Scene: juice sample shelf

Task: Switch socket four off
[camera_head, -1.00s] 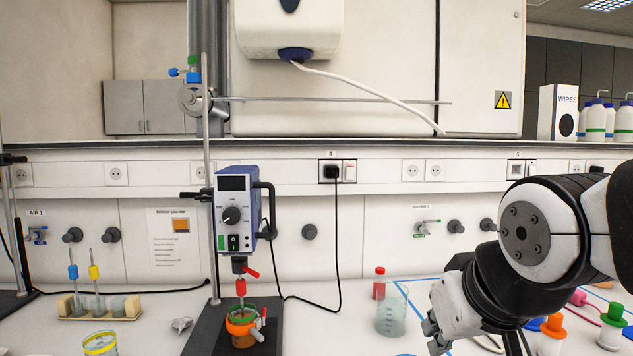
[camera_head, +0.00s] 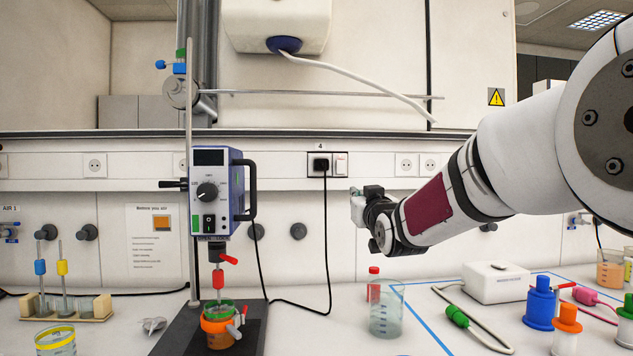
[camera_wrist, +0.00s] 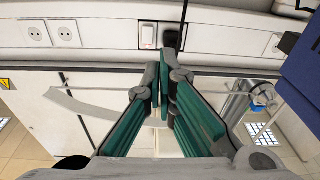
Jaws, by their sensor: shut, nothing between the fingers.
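Socket four (camera_head: 320,164) is in the wall rail in the head view, under a small "4" label, with a black plug in it. Its white rocker switch (camera_head: 341,163) is just right of the plug. Which way the rocker is tipped is too small to tell. My gripper (camera_head: 358,205) is in front of the wall, below and slightly right of the switch. In the wrist view my gripper (camera_wrist: 165,66) is shut and empty, its fingertips pointing towards the rail.
A blue stirrer (camera_head: 222,190) on a stand is left of the socket, and the plug's black cable (camera_head: 327,250) hangs down to the bench. A beaker (camera_head: 386,318), a red-capped bottle (camera_head: 373,285) and a white box (camera_head: 497,283) stand below my arm. The wall around the switch is clear.

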